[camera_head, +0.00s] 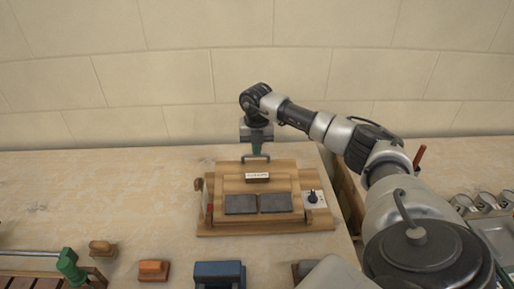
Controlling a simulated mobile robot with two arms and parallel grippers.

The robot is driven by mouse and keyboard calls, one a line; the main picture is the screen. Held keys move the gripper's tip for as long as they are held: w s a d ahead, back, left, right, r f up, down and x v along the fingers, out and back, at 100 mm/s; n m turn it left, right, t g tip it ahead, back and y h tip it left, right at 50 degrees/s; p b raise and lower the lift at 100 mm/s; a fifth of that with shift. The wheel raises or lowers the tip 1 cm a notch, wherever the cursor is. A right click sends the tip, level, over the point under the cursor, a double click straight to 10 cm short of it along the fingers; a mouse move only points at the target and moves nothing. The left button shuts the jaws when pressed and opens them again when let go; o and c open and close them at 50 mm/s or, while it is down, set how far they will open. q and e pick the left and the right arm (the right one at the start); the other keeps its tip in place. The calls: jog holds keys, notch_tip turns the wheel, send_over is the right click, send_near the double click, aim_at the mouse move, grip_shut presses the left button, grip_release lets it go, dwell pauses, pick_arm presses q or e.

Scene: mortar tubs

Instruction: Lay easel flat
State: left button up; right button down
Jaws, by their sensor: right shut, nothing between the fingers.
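The wooden easel (290,186) is on the light tabletop in the middle of the head view. Its stepped wooden panel carries a small white label and two dark grey pads side by side, above a wider wooden base. I cannot tell the panel's exact tilt from this angle. My right gripper (256,156) points down at the easel's back edge, shut and empty. I cannot tell whether it touches the wood. My left gripper is out of view.
A small panel with a black knob (313,197) sits at the easel's right. An orange-topped block (153,270), a blue block (218,273) and a green clamp (69,265) lie in front. Metal cups (486,199) stand far right past a gap. The table's back left is clear.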

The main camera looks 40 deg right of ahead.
jog(key=shift+w+d+f+b, duration=0.25)
jog(key=shift+f+b, duration=0.1)
jog(key=shift+f, duration=0.35)
jog(key=shift+w+d+f+b, duration=0.2)
jog(key=shift+w+f+b, duration=0.15)
jog(key=shift+f, duration=0.3)
jog(key=shift+w+d+f+b, duration=0.2)
jog(key=shift+f+b, duration=0.2)
jog(key=shift+f, duration=0.3)
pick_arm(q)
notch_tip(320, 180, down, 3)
pick_arm(e)
jog(key=shift+w+d+f, duration=0.1)
jog(key=shift+f, duration=0.25)
jog(key=shift+f, duration=0.1)
